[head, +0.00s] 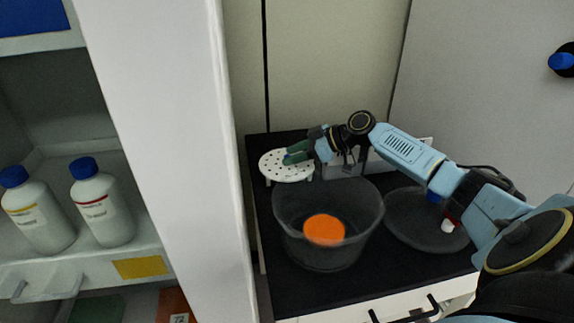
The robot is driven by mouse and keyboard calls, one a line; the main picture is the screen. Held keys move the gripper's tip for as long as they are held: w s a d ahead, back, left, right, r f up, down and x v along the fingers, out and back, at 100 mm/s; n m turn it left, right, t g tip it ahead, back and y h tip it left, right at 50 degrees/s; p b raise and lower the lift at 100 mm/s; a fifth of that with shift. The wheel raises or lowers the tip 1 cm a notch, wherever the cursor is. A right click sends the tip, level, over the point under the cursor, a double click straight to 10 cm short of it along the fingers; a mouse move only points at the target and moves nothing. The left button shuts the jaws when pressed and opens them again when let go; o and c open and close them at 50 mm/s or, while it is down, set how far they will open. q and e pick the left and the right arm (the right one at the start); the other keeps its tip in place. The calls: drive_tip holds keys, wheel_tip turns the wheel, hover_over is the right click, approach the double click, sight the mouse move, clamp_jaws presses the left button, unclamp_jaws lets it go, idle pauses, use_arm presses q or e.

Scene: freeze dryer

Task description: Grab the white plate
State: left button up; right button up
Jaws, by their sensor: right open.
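The white plate (279,171) is round, with many small holes and short legs. It stands at the back left of the black counter, behind the clear bowl. My right gripper (292,156) reaches in from the right, with its green fingers at the plate's right side, over or against its edge. The gripper is open. I cannot tell whether its fingers touch the plate. My left gripper is not in view.
A large transparent bowl (290,222) with an orange disc (324,230) stands in front of the plate. A round dark transparent dish (412,232) lies to its right. A white pillar (178,150) and a shelf with two bottles (103,207) stand left.

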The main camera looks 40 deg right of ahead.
clamp_jaws()
drive_tip(key=shift+r, duration=0.1)
